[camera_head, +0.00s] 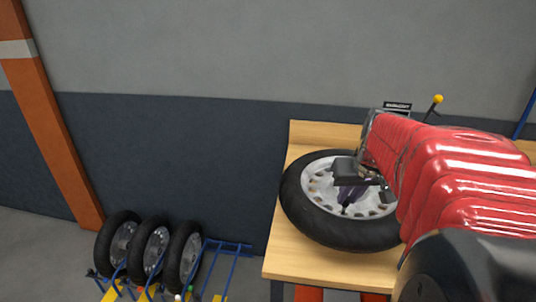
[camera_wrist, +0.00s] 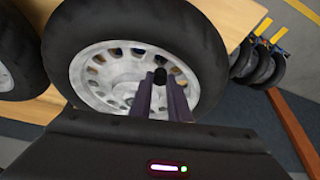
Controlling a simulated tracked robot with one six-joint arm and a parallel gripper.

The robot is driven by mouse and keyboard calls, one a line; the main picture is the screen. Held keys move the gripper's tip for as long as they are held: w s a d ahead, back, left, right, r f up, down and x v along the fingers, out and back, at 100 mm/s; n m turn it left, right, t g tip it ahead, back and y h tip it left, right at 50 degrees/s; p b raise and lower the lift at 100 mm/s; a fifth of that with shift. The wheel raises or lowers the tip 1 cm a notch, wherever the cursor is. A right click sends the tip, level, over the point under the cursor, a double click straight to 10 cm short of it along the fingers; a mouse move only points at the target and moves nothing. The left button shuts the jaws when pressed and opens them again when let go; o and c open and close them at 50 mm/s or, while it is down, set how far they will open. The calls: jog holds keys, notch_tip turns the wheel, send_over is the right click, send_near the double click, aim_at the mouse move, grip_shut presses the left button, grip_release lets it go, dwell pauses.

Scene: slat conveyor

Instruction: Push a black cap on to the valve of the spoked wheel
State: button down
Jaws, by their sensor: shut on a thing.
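A wheel with a black tyre and a pale, slotted metal centre (camera_head: 318,190) lies flat on the wooden bench. It also fills the upper middle of the wrist view (camera_wrist: 97,72). My gripper (camera_head: 345,207) is over the inner part of this wheel. In the wrist view my gripper's two purple fingers (camera_wrist: 161,88) are shut on a small black cap (camera_wrist: 160,75) at their tips. The cap appears in front of the wheel's rim; whether it touches anything is unclear. I cannot make out the valve in either view.
The wooden bench (camera_head: 285,255) stands against the wall. Another tyre (camera_wrist: 12,75) shows at the left of the wrist view. Several wheels (camera_head: 150,248) stand in a blue rack on the floor. A yellow-knobbed lever (camera_head: 438,99) rises behind my arm, which hides the bench's right part.

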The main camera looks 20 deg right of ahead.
jog(key=shift+f, duration=0.2)
jog(key=c, duration=1.6)
grip_release()
jog(key=shift+r, duration=0.15)
notch_tip(320, 180, up, 11)
jog(key=shift+f, duration=0.1)
dwell(0.6)
